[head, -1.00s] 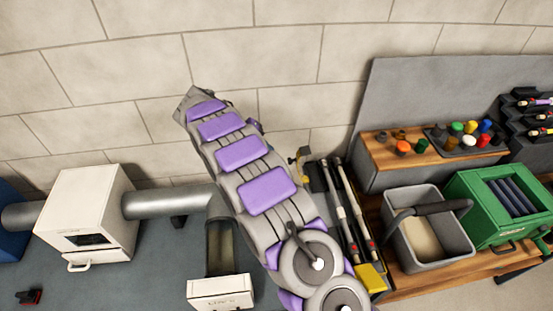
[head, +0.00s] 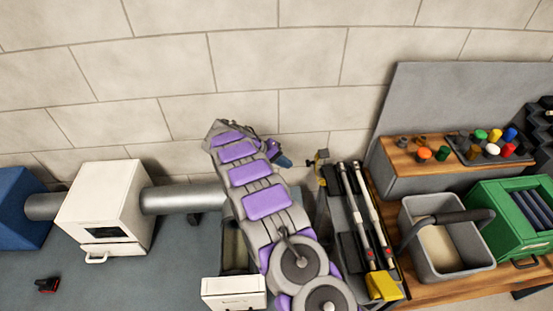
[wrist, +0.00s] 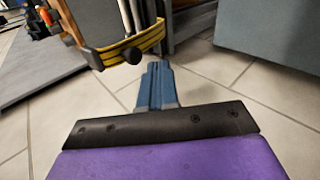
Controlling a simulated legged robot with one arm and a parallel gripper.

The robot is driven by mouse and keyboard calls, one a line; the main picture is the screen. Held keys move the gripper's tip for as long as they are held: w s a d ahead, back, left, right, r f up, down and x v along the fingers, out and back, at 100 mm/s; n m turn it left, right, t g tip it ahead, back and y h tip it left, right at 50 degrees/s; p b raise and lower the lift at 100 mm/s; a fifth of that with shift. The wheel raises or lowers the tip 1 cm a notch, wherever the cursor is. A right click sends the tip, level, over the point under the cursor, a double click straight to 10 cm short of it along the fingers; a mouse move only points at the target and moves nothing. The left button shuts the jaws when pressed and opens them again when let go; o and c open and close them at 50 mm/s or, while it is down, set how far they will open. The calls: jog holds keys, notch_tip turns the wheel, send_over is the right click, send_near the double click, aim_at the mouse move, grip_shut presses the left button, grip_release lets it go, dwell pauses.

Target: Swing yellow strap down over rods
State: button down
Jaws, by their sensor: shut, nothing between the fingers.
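Two pale rods with dark sections (head: 369,222) lie side by side in a dark rack to the right of my arm in the head view. A yellow block (head: 384,286) is at their near end. A small yellow piece (head: 322,156) stands at the rack's far end. In the wrist view, a curved yellow-and-black strap (wrist: 128,45) with a round black knob runs across the upper left. My blue gripper (wrist: 157,75) is shut and empty, apart from the strap in that picture, just below and right of it. Its blue tip also shows in the head view (head: 283,160), left of the rack.
A grey bin with a dark handle (head: 441,245) and a green box (head: 515,215) stand right of the rack. A white box (head: 105,208) on a metal duct (head: 180,199) is left. Tiled floor (wrist: 215,62) is open in the wrist view.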

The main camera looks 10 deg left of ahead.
jog(key=w+d+r+y+p, duration=0.1)
jog(key=d, duration=0.2)
jog(key=w+d+r+y+p, duration=0.1)
jog(key=d+y, duration=0.1)
jog(key=d, duration=0.2)
jog(key=d+r+g+y+p, duration=0.1)
jog(key=d+p, duration=0.1)
jog(key=d, duration=0.2)
jog(key=shift+w+d+r+y, duration=0.2)
jog(key=shift+w+r+y, duration=0.05)
jog(key=shift+w+y, duration=0.15)
jog(key=shift+w+d+f+g+y+b, duration=0.25)
jog(key=shift+w+d+f+y, duration=0.7)
jog(key=shift+d, duration=2.2)
jog(key=shift+w+d+f+g+y+b, duration=0.3)
jog(key=shift+d+f+y, duration=1.15)
jog(key=shift+d, duration=1.75)
jog(key=shift+w+d+f+g+y+b, duration=0.2)
jog(key=shift+w+d+f+y, duration=0.75)
jog(key=shift+d, duration=2.2)
